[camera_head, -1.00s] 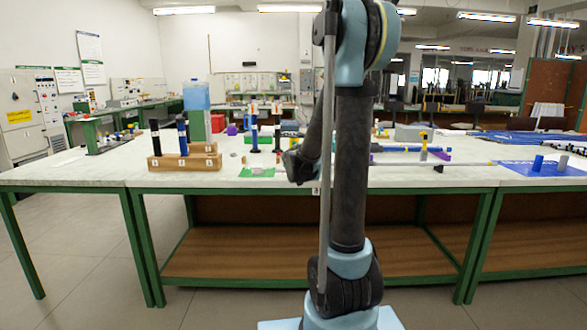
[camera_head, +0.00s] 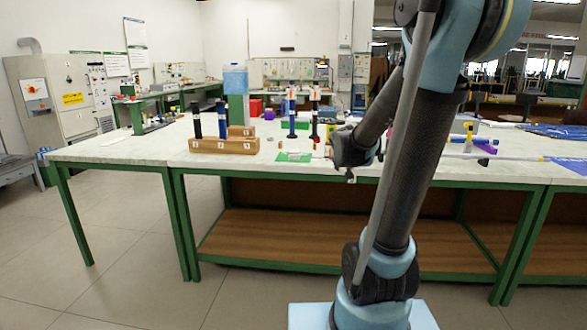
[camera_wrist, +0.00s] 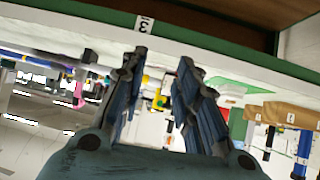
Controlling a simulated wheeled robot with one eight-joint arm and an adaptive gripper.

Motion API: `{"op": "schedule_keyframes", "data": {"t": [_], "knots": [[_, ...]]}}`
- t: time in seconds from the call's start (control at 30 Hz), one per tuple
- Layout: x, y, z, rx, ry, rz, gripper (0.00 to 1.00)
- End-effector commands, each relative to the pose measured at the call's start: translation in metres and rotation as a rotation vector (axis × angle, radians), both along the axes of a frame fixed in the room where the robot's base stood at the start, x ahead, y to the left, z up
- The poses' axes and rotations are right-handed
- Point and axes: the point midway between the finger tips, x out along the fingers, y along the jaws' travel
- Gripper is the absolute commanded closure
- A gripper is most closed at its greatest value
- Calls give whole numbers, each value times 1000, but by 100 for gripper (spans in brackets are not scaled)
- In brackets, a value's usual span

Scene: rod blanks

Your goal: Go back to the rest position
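My gripper (camera_head: 350,158) hangs at the front edge of the white-topped table (camera_head: 110,152), with my arm in front of the table. In the wrist view its two dark fingers (camera_wrist: 161,66) stand apart with a gap between them, and nothing is held there. A wooden block (camera_head: 212,146) on the table holds a black rod (camera_head: 197,121) and a blue rod (camera_head: 222,122) upright. The block is left of my gripper and apart from it.
A green mat (camera_head: 294,157) lies left of my gripper. Blue-and-white (camera_head: 292,112) and black (camera_head: 315,112) upright pieces stand behind it. A tall blue-and-green container (camera_head: 236,92) stands behind the block. Floor is free in front of the table.

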Motion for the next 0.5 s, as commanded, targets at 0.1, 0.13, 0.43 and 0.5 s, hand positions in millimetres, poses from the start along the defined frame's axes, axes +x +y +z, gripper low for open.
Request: {"op": "schedule_keyframes", "data": {"t": [0.1, 0.13, 0.43, 0.5], "knots": [[-38, -7, -9, 0, 80, -7, 71], [-47, -8, -12, 0, 101, -6, 71], [-143, -13, -41, 15, 309, 12, 71], [-165, -12, -48, 20, 357, 22, 71]]}}
